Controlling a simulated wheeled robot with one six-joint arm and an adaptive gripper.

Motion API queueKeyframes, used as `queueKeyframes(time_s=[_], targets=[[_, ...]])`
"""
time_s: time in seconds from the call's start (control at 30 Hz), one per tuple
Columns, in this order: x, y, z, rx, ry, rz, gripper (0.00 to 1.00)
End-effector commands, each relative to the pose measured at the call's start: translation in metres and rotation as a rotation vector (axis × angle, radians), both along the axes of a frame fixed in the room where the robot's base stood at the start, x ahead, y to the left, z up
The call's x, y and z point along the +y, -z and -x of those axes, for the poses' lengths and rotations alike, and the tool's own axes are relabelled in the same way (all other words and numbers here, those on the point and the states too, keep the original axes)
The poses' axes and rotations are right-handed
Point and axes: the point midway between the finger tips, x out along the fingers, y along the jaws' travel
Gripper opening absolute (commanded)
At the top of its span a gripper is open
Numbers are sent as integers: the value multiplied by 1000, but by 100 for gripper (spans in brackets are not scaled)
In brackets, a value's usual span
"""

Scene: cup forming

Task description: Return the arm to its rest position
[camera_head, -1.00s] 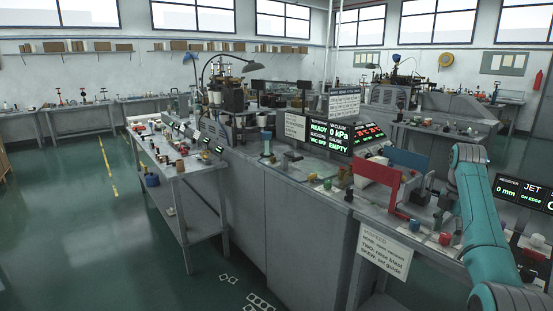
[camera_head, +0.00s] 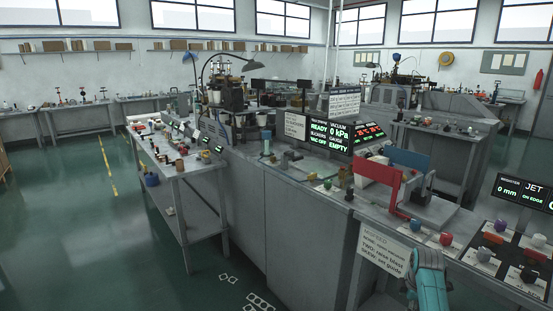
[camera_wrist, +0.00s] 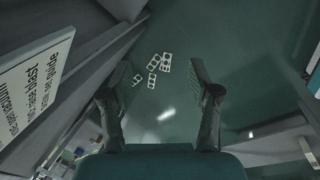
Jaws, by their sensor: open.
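My gripper (camera_wrist: 161,92) shows in the wrist view with its two fingers wide apart and nothing between them. It points down at the green floor (camera_wrist: 225,60), where white outlined floor markings (camera_wrist: 153,68) show between and beyond the fingertips. In the head view my teal arm is low at the bottom right, in front of the bench. The gripper itself cannot be made out clearly there.
A white sign (camera_head: 386,249) hangs on the front of the machine bench, and it is close at the left in the wrist view (camera_wrist: 32,88). A red frame (camera_head: 378,180) and several coloured knobs stand on the bench. Open floor (camera_head: 90,240) lies at the left.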

Motion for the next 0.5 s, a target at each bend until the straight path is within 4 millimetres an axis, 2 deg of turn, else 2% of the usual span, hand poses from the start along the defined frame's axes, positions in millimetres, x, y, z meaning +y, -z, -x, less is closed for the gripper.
queueKeyframes(time_s=[0.03,0.2,0.37,0.5], targets=[[10,24,10,-18,24,-4,62],[35,81,38,-99,120,-19,62],[59,126,72,-177,207,-44,62],[80,158,106,-247,281,-72,62]])
